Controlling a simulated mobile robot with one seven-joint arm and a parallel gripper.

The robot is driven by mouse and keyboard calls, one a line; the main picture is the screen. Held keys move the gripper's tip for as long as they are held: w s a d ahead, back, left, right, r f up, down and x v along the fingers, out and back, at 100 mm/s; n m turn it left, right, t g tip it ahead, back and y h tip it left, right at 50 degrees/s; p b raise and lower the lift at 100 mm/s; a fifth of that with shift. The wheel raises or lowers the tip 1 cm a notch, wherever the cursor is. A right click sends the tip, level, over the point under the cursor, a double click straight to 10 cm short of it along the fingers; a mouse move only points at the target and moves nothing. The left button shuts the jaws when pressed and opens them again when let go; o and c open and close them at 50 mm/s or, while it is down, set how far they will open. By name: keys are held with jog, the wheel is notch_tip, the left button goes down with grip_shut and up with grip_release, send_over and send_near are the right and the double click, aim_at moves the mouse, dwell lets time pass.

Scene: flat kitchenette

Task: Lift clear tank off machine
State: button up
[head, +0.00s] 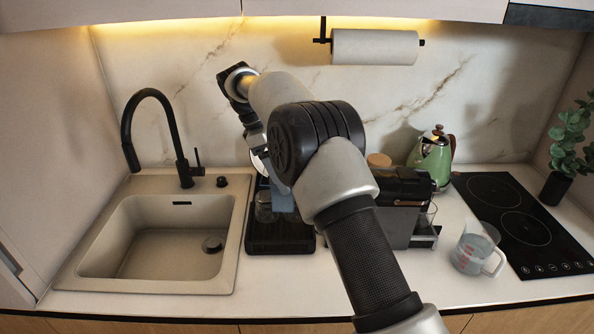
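A dark coffee machine (402,207) stands on the counter right of my forearm, with its left part hidden behind the arm. I cannot make out a clear tank on it; my arm covers that side. My arm rises from the bottom right, bends in the middle and reaches to the upper left. My wrist hangs down there, and part of my gripper (254,140) shows above the drying rack. Its fingertips are hidden or too small to tell, so I cannot see whether it is open or holding anything.
A black drying rack (270,246) with a glass jar (265,206) and blue cloth (282,200) stands beside the sink (160,257). A measuring jug (477,250), a green kettle (432,158) and the hob (524,226) are right. A paper roll (374,47) hangs above.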

jog(key=shift+w+a+r+p, duration=0.15)
jog(key=shift+a+p, duration=0.15)
jog(key=shift+a, duration=1.6)
